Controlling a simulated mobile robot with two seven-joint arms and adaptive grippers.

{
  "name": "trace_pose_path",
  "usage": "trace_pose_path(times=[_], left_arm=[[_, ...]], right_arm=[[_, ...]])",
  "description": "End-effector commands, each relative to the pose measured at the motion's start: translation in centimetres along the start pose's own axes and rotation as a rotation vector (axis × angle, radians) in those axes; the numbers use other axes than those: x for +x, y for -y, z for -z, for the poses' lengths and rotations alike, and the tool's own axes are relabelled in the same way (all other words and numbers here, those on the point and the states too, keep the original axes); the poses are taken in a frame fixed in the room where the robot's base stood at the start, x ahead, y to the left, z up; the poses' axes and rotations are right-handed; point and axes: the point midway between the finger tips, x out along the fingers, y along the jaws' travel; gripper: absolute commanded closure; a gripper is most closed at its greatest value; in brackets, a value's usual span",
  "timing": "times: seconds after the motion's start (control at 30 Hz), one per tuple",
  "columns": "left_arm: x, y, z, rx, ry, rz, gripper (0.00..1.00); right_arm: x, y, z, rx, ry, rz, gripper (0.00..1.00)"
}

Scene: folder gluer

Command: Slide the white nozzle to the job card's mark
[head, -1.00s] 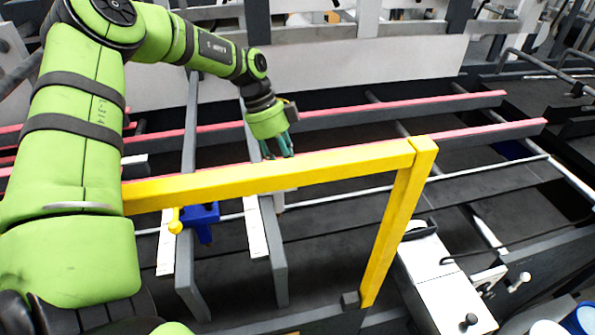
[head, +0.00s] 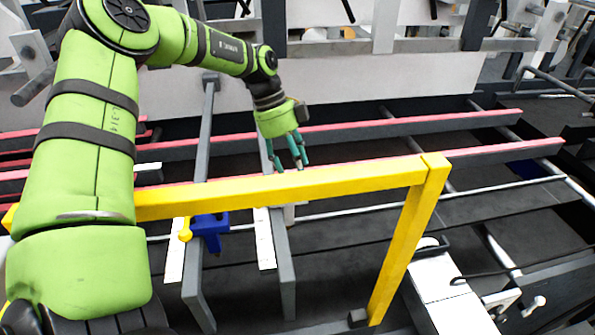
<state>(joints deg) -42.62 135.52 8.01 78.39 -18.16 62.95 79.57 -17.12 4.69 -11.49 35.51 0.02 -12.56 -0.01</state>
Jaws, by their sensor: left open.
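My left gripper (head: 287,153) has teal fingers and is open and empty. It points down behind the yellow guard bar (head: 290,188), near a red-topped rail. A small pale block (head: 290,213), perhaps the white nozzle, shows just under the yellow bar beside a grey crossbar; most of it is hidden by the bar. The gripper is above and behind it, apart from it in the picture. A blue nozzle block (head: 209,231) with a yellow knob (head: 185,231) sits on another crossbar to the left. I cannot make out the job card. My right gripper is not in view.
White scale strips (head: 264,240) run along the crossbars. The yellow frame's post (head: 405,245) stands at right. A white box (head: 447,305) with a dark handle lies beyond it. Long red-topped rails (head: 490,153) cross the machine behind the gripper.

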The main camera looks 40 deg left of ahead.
Motion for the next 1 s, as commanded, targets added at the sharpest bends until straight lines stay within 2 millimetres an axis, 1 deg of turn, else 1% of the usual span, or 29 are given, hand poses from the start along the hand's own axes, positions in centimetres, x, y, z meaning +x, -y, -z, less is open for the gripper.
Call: trace_pose_path(times=[0.03,0.2,0.3,0.4,0.5,0.6,1.0], left_arm=[[-1.3,0.2,0.0,0.001,0.002,0.007,0.46],[-5.0,0.1,0.1,0.002,0.001,0.008,0.46],[-6.8,0.1,0.1,0.001,0.001,0.006,0.46],[-8.1,0.1,0.2,0.001,0.001,0.005,0.46],[-8.8,0.1,0.2,0.001,0.001,0.004,0.46],[-9.1,0.1,0.2,0.001,0.0,0.003,0.46],[-9.1,0.1,0.2,0.002,0.0,0.002,0.46]], right_arm=[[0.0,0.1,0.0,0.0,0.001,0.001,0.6],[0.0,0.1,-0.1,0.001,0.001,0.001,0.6],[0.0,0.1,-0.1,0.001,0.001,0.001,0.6],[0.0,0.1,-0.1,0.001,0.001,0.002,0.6],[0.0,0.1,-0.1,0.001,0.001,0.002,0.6],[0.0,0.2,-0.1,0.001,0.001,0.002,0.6],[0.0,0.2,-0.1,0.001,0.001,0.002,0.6]])
